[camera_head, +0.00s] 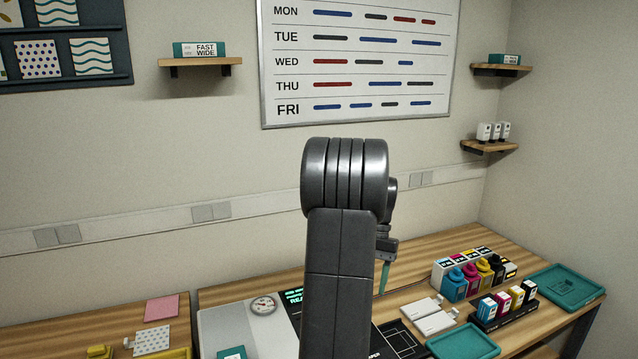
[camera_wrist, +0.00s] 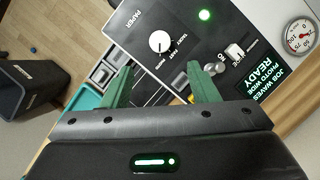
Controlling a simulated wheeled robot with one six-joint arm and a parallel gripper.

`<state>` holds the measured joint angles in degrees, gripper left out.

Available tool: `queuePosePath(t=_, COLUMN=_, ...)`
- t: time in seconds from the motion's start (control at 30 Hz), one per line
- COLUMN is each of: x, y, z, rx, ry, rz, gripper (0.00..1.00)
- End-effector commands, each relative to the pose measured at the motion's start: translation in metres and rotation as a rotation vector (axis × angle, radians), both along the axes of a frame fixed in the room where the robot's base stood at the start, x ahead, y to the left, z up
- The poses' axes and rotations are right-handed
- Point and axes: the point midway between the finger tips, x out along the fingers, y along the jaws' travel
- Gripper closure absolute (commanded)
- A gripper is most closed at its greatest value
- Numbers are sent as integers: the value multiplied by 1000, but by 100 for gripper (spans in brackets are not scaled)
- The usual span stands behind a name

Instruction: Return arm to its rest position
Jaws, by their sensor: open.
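My arm rises upright in the middle of the head view, its dark grey links hiding part of the bench behind. In the wrist view my gripper (camera_wrist: 160,85) has its two green fingers spread apart with nothing between them. In the head view one green finger (camera_head: 385,278) shows just right of my arm; the other is hidden.
A pressure gauge (camera_head: 263,305) sits on the machine at left. A dark bin (camera_wrist: 35,100) stands on the floor.

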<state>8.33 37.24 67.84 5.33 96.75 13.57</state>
Motion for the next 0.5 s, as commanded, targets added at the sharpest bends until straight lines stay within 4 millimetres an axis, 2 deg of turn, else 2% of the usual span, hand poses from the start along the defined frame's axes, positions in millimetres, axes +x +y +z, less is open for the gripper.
queuePosePath(t=0.17, x=11, y=-5, z=27, rx=-1, ry=-4, rz=-1, gripper=46)
queuePosePath(t=0.5, x=-12, y=4, z=-27, rx=1, ry=6, rz=-1, gripper=46)
